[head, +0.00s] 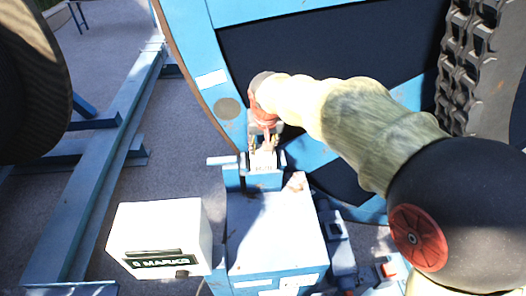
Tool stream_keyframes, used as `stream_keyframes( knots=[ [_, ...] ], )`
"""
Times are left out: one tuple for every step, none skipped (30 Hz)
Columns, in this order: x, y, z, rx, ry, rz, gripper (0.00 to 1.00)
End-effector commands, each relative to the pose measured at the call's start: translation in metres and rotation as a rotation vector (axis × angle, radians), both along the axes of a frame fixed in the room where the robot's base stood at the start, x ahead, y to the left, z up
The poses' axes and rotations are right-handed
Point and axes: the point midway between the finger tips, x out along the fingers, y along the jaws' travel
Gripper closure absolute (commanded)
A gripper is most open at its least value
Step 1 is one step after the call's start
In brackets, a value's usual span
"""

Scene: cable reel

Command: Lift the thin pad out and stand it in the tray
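My gripper (264,144) points down at a small blue and white fitting (263,178) on the far edge of a pale blue machine housing. Its fingertips are at the top of the fitting, around or just above a small pale piece there. They are too small to tell whether they are apart or closed on it. I cannot clearly make out the thin pad; it may be hidden at the fingertips. No tray can be told for sure.
A white box (160,228) with a dark label stands left of the housing (275,230). A large blue reel (195,45) rises close behind my gripper. A blue floor frame (110,165) lies left, and a chain or tread (468,60) stands upper right.

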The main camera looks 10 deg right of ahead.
Motion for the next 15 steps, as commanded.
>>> stream_keyframes(
  knots=[
    [0.002,0.001,0.015,0.002,-0.01,0.0,1.0],
    [0.002,0.001,0.022,0.002,-0.011,0.0,1.0],
    [0.002,0.0,0.032,0.002,-0.011,0.0,1.0],
    [0.002,0.0,0.039,0.002,-0.012,0.0,1.0],
    [0.002,0.0,0.046,0.002,-0.01,0.0,1.0],
    [0.002,0.001,0.057,0.002,-0.011,0.0,1.0],
    [0.002,0.001,0.064,0.002,-0.011,0.001,1.0],
    [0.002,0.0,0.071,0.002,-0.01,0.001,1.0],
    [0.002,0.001,0.081,0.003,-0.011,0.0,1.0],
    [0.002,0.001,0.088,0.003,-0.01,0.0,1.0],
    [0.002,0.001,0.094,0.003,-0.01,0.0,1.0],
    [0.002,0.0,0.102,0.002,-0.009,0.0,1.0],
    [0.002,0.001,0.109,0.004,-0.01,-0.001,1.0],
    [0.002,0.0,0.114,0.002,-0.008,0.0,1.0],
    [0.002,0.0,0.12,0.002,-0.008,0.0,1.0]
  ],
)
